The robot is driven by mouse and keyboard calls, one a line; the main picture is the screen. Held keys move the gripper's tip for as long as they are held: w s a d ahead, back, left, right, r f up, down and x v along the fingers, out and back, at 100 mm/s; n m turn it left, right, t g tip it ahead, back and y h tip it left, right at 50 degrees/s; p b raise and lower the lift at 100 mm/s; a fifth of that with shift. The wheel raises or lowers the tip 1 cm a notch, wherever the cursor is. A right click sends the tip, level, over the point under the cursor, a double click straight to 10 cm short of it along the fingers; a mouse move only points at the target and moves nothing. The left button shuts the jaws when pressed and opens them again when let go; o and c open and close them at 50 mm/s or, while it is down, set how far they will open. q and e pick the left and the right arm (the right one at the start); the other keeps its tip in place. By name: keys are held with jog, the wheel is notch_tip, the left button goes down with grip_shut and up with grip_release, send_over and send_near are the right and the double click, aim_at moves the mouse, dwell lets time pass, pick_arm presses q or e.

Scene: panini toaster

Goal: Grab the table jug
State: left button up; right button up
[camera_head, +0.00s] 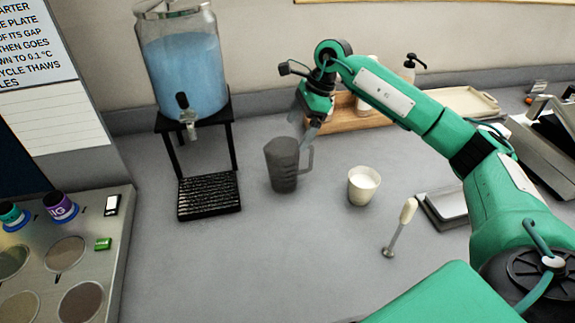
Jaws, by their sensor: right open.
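A dark grey, see-through table jug (281,166) stands upright on the grey counter (310,260), with its handle on the right side. My right arm reaches in from the right, and my right gripper (306,124) points down just above and behind the jug's rim, on the handle side. The right gripper is open, and nothing shows between its fingers. I cannot tell whether a fingertip touches the jug or handle. My left gripper is not in view.
A blue-filled drink dispenser (184,70) on a black stand is left of the jug, with a black drip tray (209,196) below. The front counter is clear.

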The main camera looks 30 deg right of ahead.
aim_at(286, 153)
jog(key=p+x, duration=0.1)
jog(key=x, duration=0.3)
jog(key=shift+a+f, duration=0.25)
jog(key=p+x, duration=0.2)
jog(key=x, duration=0.1)
jog(key=shift+a+f, duration=0.15)
jog(key=shift+f, duration=0.05)
jog(key=shift+a+f, duration=0.15)
jog(key=shift+f, duration=0.3)
jog(key=c, duration=1.4)
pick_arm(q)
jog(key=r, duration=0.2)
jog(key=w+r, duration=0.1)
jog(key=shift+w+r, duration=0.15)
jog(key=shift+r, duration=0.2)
pick_arm(e)
jog(key=shift+o, duration=0.2)
